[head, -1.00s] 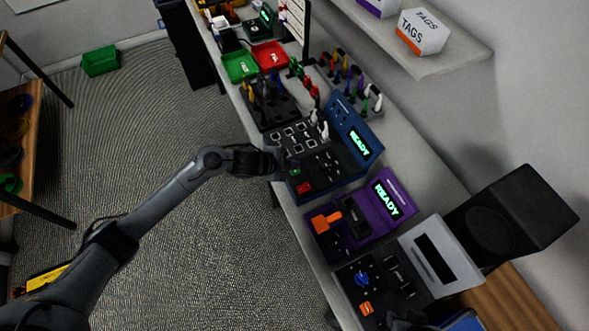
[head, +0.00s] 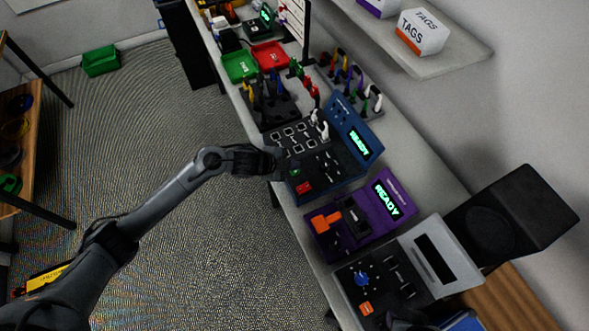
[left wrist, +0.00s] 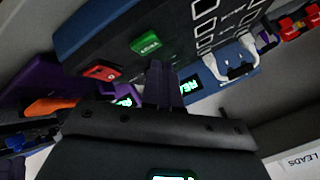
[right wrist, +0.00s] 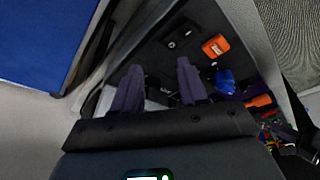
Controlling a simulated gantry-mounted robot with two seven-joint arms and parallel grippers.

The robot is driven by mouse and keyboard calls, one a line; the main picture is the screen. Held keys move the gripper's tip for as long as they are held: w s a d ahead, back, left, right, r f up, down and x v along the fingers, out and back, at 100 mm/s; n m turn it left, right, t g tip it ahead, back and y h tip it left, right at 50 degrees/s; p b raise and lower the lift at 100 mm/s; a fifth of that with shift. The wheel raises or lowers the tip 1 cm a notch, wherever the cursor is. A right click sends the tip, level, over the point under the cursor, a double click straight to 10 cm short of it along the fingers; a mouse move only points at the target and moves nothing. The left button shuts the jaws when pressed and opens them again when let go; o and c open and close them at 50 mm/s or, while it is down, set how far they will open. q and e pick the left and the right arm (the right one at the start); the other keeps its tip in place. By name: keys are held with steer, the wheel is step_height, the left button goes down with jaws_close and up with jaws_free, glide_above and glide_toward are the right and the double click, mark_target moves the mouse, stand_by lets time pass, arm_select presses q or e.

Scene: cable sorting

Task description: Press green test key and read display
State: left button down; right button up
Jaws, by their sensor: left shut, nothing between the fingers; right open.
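The blue tester (head: 338,182) stands on the bench with a dark panel, and its tilted display (head: 360,145) reads READY in green. Its green key (left wrist: 145,43) carries a label and sits beside a red key (left wrist: 102,72). In the head view the green key (head: 295,173) shows just by my left gripper (head: 284,168). My left gripper's fingers (left wrist: 159,70) are shut and empty, with tips close to the green key; I cannot tell whether they touch.
A purple tester (head: 340,242) reading READY stands between the blue tester and the white-screened device, which has a blue knob (head: 361,279). A rack of connectors (head: 270,102) and green and red trays (head: 240,66) lie farther along the bench. A black box (head: 515,215) stands at right.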

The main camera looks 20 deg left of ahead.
arm_select(q)
steer(key=shift+f, duration=0.2)
stand_by(0.4)
steer(key=shift+f, duration=0.25)
arm_select(e)
steer(key=shift+d+f, duration=0.15)
arm_select(q)
steer(key=shift+f+b, duration=0.3)
steer(key=shift+f, duration=0.1)
arm_select(e)
steer(key=shift+f, duration=0.15)
stand_by(0.4)
arm_select(q)
steer(key=shift+r+p, duration=0.35)
steer(key=shift+p, duration=0.05)
arm_select(e)
steer(key=shift+r, duration=0.4)
arm_select(q)
steer(key=shift+r+p, duration=0.5)
steer(key=shift+p, duration=0.05)
arm_select(e)
steer(key=shift+r, duration=0.55)
